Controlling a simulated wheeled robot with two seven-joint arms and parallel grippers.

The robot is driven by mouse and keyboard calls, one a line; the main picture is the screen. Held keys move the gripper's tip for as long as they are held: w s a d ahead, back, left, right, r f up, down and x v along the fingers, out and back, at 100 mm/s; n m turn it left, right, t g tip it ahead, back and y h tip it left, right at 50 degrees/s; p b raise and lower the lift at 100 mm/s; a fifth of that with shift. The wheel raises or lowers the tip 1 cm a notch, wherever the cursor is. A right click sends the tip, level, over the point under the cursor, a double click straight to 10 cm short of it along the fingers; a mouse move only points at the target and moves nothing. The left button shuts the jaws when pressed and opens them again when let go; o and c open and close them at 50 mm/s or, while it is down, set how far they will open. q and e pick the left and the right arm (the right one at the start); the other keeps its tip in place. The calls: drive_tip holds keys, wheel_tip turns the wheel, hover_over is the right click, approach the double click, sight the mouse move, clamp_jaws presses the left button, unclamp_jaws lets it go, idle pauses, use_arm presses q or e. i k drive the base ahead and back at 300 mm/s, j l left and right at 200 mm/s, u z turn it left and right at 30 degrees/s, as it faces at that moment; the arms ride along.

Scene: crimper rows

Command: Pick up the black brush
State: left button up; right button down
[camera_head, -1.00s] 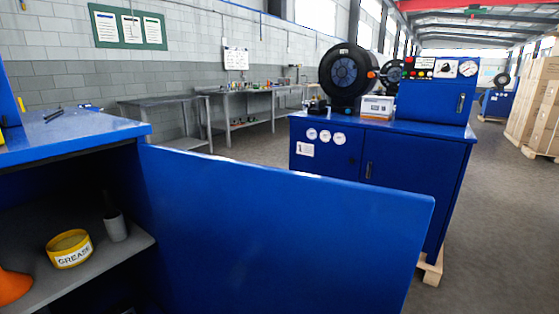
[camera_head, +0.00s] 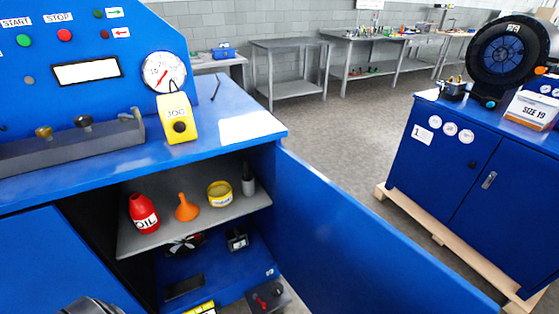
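On the grey shelf (camera_head: 140,240) inside the open blue cabinet, a slim upright item (camera_head: 248,186) stands at the right end, behind and to the right of the yellow grease tin (camera_head: 220,196). It has a grey lower part and a dark, narrow top. It may be the black brush, but it is too small to be sure. A thin dark item (camera_head: 216,88) lies on the blue cabinet top; I cannot tell what it is. Neither gripper's fingers show in the head view.
A red oil bottle (camera_head: 144,214) and an orange funnel (camera_head: 186,208) share the shelf. Dark items (camera_head: 237,240) lie below. The open blue door (camera_head: 350,240) juts out to the right of the opening. Another blue machine cabinet (camera_head: 440,150) stands right; grey floor lies between.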

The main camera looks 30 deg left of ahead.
sight(246, 169)
drive_tip(key=u, duration=1.55)
drive_tip(key=k+l, duration=0.2)
drive_tip(key=k, duration=0.25)
drive_tip(key=k+l, duration=0.2)
drive_tip(key=k, duration=0.3)
